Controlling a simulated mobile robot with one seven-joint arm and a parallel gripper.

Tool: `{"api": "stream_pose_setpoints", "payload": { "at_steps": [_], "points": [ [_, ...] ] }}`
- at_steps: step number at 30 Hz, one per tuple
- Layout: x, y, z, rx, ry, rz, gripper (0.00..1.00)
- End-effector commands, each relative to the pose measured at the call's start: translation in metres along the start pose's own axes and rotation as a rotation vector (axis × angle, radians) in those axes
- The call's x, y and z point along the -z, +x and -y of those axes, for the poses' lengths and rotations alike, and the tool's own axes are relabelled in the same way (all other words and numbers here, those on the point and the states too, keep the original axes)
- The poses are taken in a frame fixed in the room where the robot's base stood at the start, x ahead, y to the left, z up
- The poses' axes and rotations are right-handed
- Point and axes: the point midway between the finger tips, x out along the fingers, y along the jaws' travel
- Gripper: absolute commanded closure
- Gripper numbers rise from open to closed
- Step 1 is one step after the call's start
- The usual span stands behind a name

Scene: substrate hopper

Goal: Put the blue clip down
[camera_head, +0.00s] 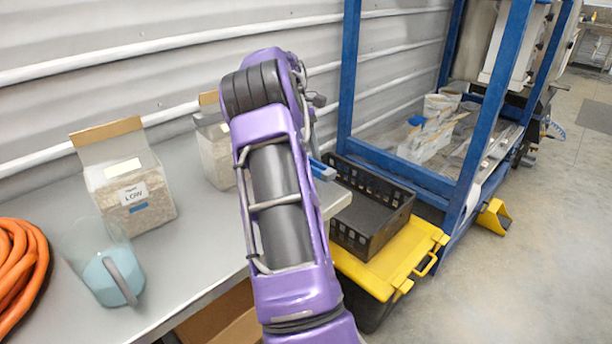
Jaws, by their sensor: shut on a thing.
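My purple arm rises through the middle of the head view and bends over at the top. It hides my gripper, so I cannot see its fingertips. A small blue piece, which looks like the blue clip (322,170), shows just right of the arm, above the far right end of the grey bench (205,235). What holds or supports it is hidden behind the arm. I cannot tell whether it touches the bench.
On the bench are a bag marked LOW (130,180), a second bag (215,150) partly behind my arm, a clear jug (112,272) and an orange hose (18,275). A black crate (370,208) sits on a yellow-lidded box (385,268) beside a blue frame (480,125).

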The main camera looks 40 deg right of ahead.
Motion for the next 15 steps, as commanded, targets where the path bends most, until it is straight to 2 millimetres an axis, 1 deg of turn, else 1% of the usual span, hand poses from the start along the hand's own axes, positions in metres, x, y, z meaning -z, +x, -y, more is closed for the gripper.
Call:
{"api": "stream_pose_setpoints", "payload": {
  "at_steps": [2, 6, 9, 15],
  "points": [
    [0.003, 0.008, 0.0, 0.001, 0.0, 0.001, 1.0],
    [0.012, 0.03, 0.001, 0.002, 0.0, 0.002, 1.0],
    [0.017, 0.042, 0.001, 0.001, 0.0, 0.002, 1.0],
    [0.018, 0.044, 0.0, 0.0, 0.0, 0.0, 1.0]
  ]
}}
